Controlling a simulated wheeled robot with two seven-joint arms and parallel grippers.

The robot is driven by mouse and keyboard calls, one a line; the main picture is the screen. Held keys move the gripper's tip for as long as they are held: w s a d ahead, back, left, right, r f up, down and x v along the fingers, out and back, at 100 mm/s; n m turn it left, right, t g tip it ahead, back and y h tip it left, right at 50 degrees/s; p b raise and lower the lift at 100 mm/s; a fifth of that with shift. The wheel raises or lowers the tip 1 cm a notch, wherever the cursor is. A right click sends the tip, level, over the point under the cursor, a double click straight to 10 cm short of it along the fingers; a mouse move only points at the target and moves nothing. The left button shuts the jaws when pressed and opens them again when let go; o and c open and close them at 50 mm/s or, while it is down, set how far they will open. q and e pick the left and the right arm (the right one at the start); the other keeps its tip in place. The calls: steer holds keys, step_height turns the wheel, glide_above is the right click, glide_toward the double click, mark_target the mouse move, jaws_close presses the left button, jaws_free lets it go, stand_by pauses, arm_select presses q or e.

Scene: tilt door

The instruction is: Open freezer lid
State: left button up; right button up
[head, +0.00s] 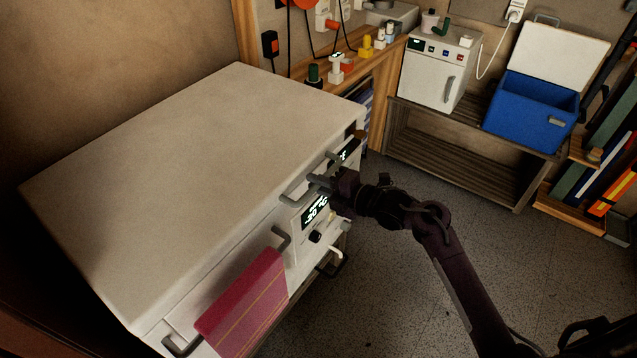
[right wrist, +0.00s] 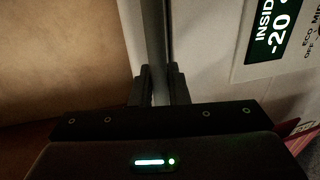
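The white chest freezer (head: 200,160) fills the left of the head view. Its broad lid lies flat and closed on top. A grey bar handle (head: 297,198) sticks out from the lid's front edge, above a panel reading -20 °C (head: 315,212). My right gripper (head: 322,184) reaches in from the right at this handle. In the right wrist view its two fingers (right wrist: 160,85) stand on either side of the grey handle bar (right wrist: 156,40) and appear closed on it. My left gripper is not in view.
A red towel (head: 245,305) hangs on the freezer's front. A small white fridge (head: 437,75) and a blue cooler (head: 530,112) with its lid up stand on a slatted bench (head: 455,150) at the back. Grey floor (head: 400,280) is clear in front of the freezer.

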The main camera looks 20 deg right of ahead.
jaws_close()
